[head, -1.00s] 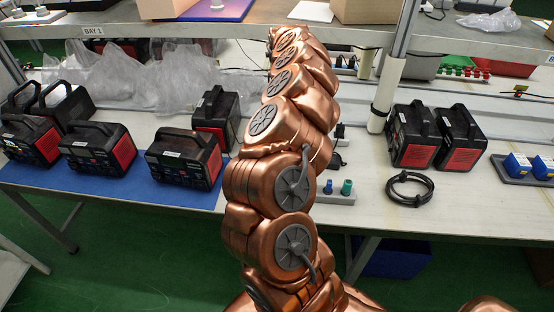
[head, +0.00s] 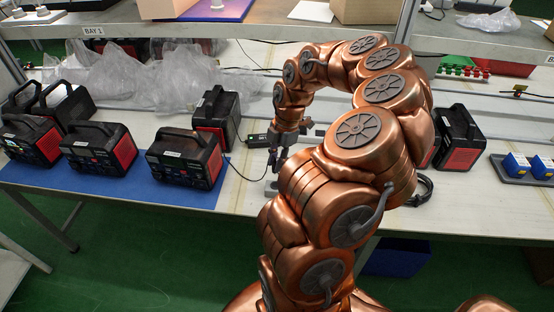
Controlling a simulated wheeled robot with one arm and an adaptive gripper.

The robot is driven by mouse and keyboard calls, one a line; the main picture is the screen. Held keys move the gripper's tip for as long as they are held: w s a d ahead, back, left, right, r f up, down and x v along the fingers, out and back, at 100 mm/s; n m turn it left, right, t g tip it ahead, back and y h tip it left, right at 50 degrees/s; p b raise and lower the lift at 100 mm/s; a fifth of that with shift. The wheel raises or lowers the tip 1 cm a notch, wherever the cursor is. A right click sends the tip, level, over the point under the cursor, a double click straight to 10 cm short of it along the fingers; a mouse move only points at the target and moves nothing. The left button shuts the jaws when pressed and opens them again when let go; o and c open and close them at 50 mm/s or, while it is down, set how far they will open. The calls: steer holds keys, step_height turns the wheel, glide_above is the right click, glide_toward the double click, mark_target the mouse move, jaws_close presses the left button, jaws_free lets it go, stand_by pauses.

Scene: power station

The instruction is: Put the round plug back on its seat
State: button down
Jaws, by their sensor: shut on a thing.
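My gripper (head: 277,165) points down over the bench, left of the middle of the head view. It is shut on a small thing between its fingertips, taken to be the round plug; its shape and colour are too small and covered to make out. A grey block (head: 270,187) shows its left end on the bench just below the gripper. The rest of that block is hidden behind my arm. I cannot tell whether the held thing touches the block or is above it.
A black adapter (head: 257,140) with a thin cable lies close to the left of the gripper. A black and red power unit (head: 216,118) stands further left, and another (head: 186,157) stands on the blue mat (head: 110,190). Blue blocks (head: 516,165) sit in a tray at right.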

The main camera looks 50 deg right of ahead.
steer(key=shift+f+b, duration=1.8)
steer(key=shift+f, duration=1.45)
steer(key=shift+p, duration=0.35)
steer(key=c, duration=0.9)
jaws_free()
steer(key=shift+c, duration=0.2)
steer(key=shift+d+r, duration=0.2)
steer(key=shift+r, duration=0.3)
steer(key=v, duration=1.1)
